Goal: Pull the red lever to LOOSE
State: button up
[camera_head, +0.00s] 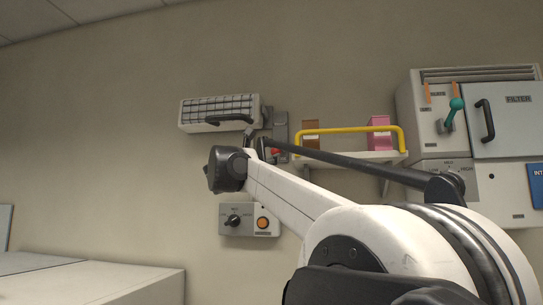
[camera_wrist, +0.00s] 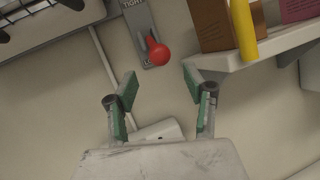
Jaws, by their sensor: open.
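The red lever (camera_wrist: 158,53) shows in the wrist view as a round red knob on a grey wall plate (camera_wrist: 140,18). The word TIGHT is at the plate's upper end, and lettering at its lower end is mostly hidden by the knob. In the head view a small part of the red knob (camera_head: 275,152) shows beside my arm. My gripper (camera_wrist: 160,80) is open and empty, with its green-padded fingers apart. The knob lies just beyond the fingertips, about midway between them in the picture. I see no contact.
A shelf (camera_wrist: 265,52) with a yellow rail (camera_wrist: 243,30), a brown box (camera_wrist: 210,22) and a pink box (camera_wrist: 298,10) is close to the right finger. A white wall unit (camera_head: 190,116) is at upper left. A control box (camera_head: 236,221) sits below.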

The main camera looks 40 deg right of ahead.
jog(key=shift+v, duration=1.85)
jog(key=s+a+f+m+y+b, duration=0.2)
jog(key=s+a+f+m+y, duration=0.15)
jog(key=f, duration=0.85)
jog(key=s+a+f+m+g+y+b, duration=0.1)
jog(key=s+a+f+m+y+b, duration=0.25)
jog(key=f, duration=0.95)
jog(key=s+a+f+m+y+b, duration=0.1)
jog(key=s+a+f+m+y, duration=0.3)
jog(key=f, duration=0.8)
jog(key=s+a+f+m+y+b, duration=0.1)
jog(key=s+a+f+m+y, duration=0.2)
jog(key=s+a+f, duration=0.2)
jog(key=s+a+f+m+y+b, duration=0.2)
jog(key=s+a+f, duration=0.3)
jog(key=a+f, duration=0.6)
jog(key=s+a+f+m+y+b, duration=0.2)
jog(key=a+f, duration=0.7)
jog(key=f, duration=1.1)
jog(key=s+m+y, duration=0.1)
jog(key=s+y, duration=0.1)
jog(key=s, duration=0.1)
jog(key=shift+s+m+y, duration=0.35)
jog(key=shift+m+y, duration=0.05)
